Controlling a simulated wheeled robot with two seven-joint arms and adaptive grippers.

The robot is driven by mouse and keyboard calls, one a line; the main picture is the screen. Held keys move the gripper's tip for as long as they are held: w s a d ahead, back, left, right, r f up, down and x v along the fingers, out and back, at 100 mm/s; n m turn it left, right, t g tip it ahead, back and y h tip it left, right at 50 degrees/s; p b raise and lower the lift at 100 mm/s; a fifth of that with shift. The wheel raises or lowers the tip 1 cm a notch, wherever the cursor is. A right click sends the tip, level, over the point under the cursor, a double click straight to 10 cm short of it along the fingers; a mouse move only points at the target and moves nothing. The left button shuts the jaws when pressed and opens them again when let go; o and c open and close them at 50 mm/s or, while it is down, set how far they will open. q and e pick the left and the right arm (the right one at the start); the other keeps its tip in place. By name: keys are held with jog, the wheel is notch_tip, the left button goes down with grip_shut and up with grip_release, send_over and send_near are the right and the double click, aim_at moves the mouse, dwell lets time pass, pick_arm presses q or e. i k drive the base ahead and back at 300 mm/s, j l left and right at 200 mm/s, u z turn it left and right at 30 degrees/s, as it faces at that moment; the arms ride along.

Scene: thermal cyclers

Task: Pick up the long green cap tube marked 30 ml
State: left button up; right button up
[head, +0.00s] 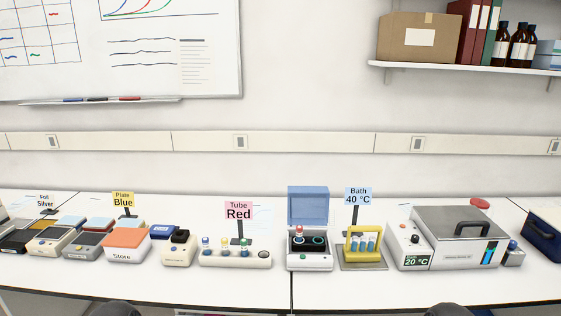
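A white tube rack (250,259) stands left of the middle of the bench, by a pink sign reading "Tube Red". In it stand small tubes with blue (206,240), yellow (225,240) and green (244,243) caps. The tubes are too small for me to read any marking, so I cannot tell which is the 30 ml one. A yellow rack (350,250) by the "Bath 40 °C" sign holds several blue-toned tubes. My grippers are not in view; only dark rounded parts of me show at the bottom edge.
A white device with a raised blue lid (308,206) stands right of the tube rack. A grey bath (458,238) reading 20 °C is further right. An orange-topped box (127,239) and other small devices crowd the left. The front strip of the bench (220,285) is clear.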

aim_at(244, 241)
jog(key=u, duration=0.65)
jog(key=i+l+u, duration=0.2)
jog(key=l+u, duration=0.25)
jog(key=i+l+u, duration=0.1)
jog(key=l+u, duration=0.2)
jog(key=u, duration=0.2)
jog(key=l+u, duration=0.45)
jog(key=i+j, duration=0.05)
